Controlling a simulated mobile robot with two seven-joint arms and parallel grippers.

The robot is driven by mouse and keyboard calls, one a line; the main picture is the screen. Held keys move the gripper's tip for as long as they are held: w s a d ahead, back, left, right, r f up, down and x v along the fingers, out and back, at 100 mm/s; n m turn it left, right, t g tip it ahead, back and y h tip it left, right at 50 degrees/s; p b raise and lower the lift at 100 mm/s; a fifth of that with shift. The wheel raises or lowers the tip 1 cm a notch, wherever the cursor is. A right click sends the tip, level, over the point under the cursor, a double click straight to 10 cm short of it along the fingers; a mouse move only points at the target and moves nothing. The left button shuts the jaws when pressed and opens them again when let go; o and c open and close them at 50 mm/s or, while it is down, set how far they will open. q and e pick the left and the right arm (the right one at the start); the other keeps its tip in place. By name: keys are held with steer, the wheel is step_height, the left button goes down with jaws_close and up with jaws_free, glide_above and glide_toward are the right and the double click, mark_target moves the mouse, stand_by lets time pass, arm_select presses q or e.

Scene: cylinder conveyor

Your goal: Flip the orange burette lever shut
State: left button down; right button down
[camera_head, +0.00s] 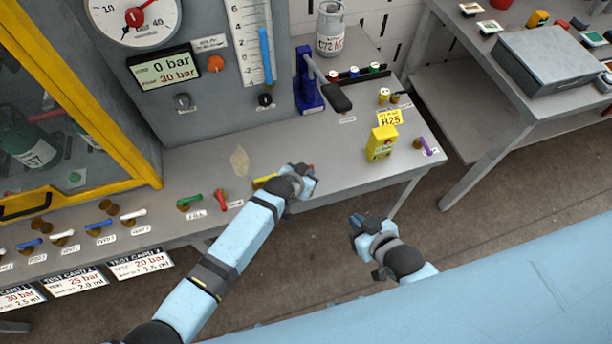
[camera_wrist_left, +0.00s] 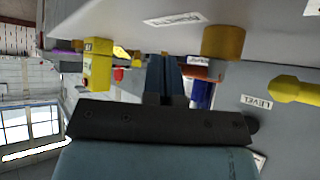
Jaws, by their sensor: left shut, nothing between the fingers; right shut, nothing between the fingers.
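My left gripper (camera_head: 305,172) is shut and empty above the front edge of the grey bench. A small orange piece (camera_head: 312,167), seemingly the burette lever, shows just beyond its fingertips. In the left wrist view, the shut fingers (camera_wrist_left: 165,75) point at the bench, and an orange part (camera_wrist_left: 198,72) shows right beside them, partly hidden. Whether they touch it, and how the lever is turned, I cannot tell. My right gripper (camera_head: 362,226) is shut and empty in front of the bench, clear of everything.
The bench (camera_head: 340,165) carries a red lever (camera_head: 220,198), a green lever (camera_head: 190,201), a yellow box (camera_head: 381,143) and a purple lever (camera_head: 425,146). A blue press-like stand (camera_head: 308,85) is behind. A yellow knob (camera_wrist_left: 297,90) shows in the wrist view.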

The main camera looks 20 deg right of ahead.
arm_select(q)
steer(key=shift+d, duration=0.1)
stand_by(0.6)
steer(key=v, duration=1.3)
steer(key=shift+a+r, duration=0.25)
steer(key=shift+r, duration=0.05)
steer(key=shift+s, duration=0.2)
steer(key=s+a+r+n+g+y, duration=0.1)
steer(key=s+a+r+n+y, duration=0.2)
steer(key=s+a, duration=0.5)
steer(key=s+a+r+n+g+y, duration=0.15)
steer(key=s+a+r, duration=0.3)
steer(key=a, duration=0.85)
steer(key=s+a+r+n+y, duration=0.35)
steer(key=s+a, duration=0.25)
steer(key=a, duration=0.4)
steer(key=w+d+f+t+h, duration=0.2)
steer(key=w+d+f+t, duration=0.1)
steer(key=f, duration=0.3)
steer(key=w+d+f+m+t+h, duration=0.1)
steer(key=w+d+f+t, duration=0.2)
steer(key=f, duration=0.4)
steer(key=shift+w+d+t+h+p, duration=0.15)
steer(key=shift+d+t+h+p, duration=0.2)
steer(key=shift+t, duration=0.2)
steer(key=shift+a+r, duration=0.1)
steer(key=shift+a, duration=0.05)
